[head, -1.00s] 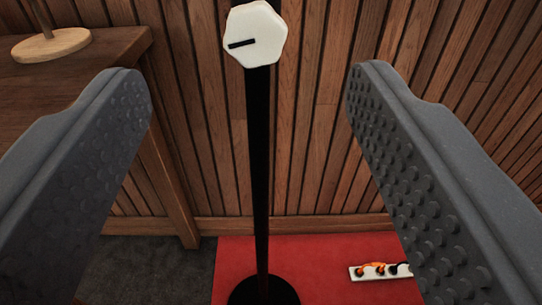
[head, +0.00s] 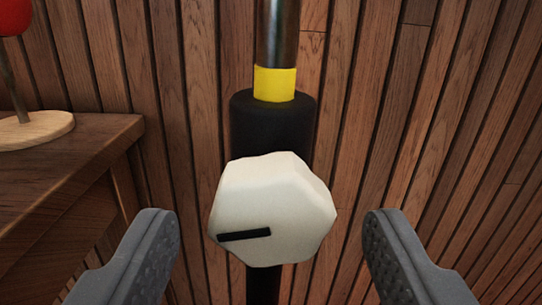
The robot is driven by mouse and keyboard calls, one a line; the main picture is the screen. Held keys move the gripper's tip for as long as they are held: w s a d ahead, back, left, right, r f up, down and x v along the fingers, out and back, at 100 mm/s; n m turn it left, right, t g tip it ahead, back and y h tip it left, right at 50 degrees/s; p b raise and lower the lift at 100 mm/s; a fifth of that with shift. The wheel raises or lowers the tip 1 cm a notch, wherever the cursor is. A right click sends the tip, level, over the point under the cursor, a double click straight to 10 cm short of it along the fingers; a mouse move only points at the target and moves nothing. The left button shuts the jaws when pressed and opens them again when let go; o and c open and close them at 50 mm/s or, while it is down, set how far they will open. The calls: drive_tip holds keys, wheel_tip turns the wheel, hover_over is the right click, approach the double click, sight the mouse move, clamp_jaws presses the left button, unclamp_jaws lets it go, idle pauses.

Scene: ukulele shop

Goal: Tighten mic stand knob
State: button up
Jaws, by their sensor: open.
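The mic stand knob (head: 280,205) is a large white, many-sided knob with a black line pointing to the left. It sits on the front of the black collar (head: 272,122) of the mic stand. Above the collar are a yellow band (head: 274,83) and a metal tube (head: 278,32). My gripper (head: 272,228) is open, with one grey studded finger on each side of the knob and a gap between each finger and the knob. The lower part of the stand is mostly hidden behind the knob.
A wooden table (head: 75,150) stands at the left. On it is a round wooden base (head: 35,130) with a thin post and a red object (head: 14,17) on top. A wall of vertical wood slats (head: 410,110) is behind the stand. The right side looks clear.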

sight(273, 236)
drive_tip(key=shift+w+d, duration=0.1)
drive_tip(key=shift+w, duration=1.4)
